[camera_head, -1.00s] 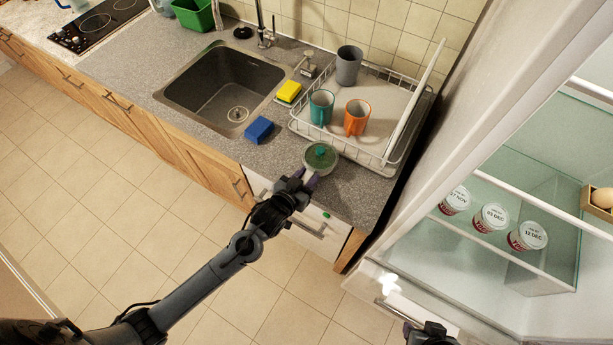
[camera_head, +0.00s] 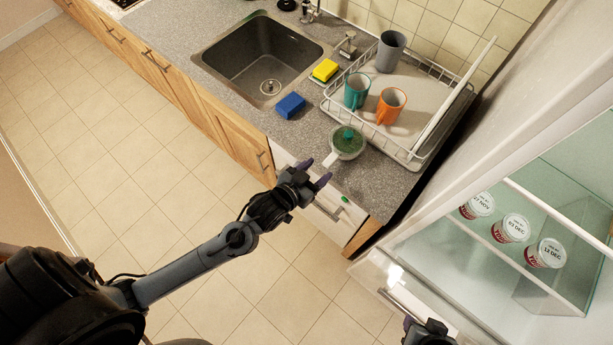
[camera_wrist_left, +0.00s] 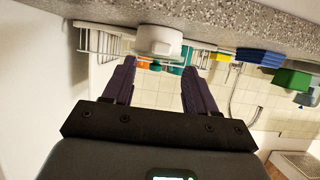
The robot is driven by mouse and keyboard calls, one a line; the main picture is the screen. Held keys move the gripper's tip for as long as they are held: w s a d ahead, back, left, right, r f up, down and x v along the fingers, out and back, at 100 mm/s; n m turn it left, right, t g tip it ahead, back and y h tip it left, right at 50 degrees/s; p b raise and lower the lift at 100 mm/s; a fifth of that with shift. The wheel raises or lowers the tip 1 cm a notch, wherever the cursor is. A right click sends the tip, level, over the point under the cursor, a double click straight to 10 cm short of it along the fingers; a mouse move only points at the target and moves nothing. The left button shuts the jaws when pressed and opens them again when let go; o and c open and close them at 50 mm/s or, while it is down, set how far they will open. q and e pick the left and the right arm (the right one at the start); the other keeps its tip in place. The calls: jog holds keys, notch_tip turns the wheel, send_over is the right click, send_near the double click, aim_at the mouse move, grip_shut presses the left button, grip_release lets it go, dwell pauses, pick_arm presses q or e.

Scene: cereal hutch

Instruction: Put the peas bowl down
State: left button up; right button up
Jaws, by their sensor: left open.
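The peas bowl (camera_head: 347,143) is a small pale bowl with green contents or lid and a short handle. It stands on the grey counter (camera_head: 312,132) in front of the dish rack. My left gripper (camera_head: 319,172) is open and empty, just short of the bowl and apart from it. In the left wrist view the bowl (camera_wrist_left: 158,41) shows pale and upside down beyond the fingertips of my left gripper (camera_wrist_left: 158,80). Part of my right gripper (camera_head: 428,330) shows at the bottom edge; its fingers are not clear.
The dish rack (camera_head: 413,158) holds teal (camera_head: 357,91), orange (camera_head: 390,106) and grey (camera_head: 390,51) cups. A blue sponge (camera_head: 290,105) and a yellow sponge (camera_head: 325,70) lie beside the sink (camera_head: 262,60). The open fridge (camera_head: 575,222) holds several tubs at the right.

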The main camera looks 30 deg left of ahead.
pick_arm(q)
jog(key=s+a+g, duration=0.2)
jog(key=s+g, duration=0.3)
jog(key=s, duration=0.4)
jog(key=s+a+g+y, duration=0.1)
jog(key=s+g, duration=0.3)
jog(key=s, duration=0.6)
jog(key=shift+s+a+f+m+g, duration=0.15)
jog(key=shift+a+f+m+g, duration=0.15)
jog(key=shift+a+f+g, duration=0.1)
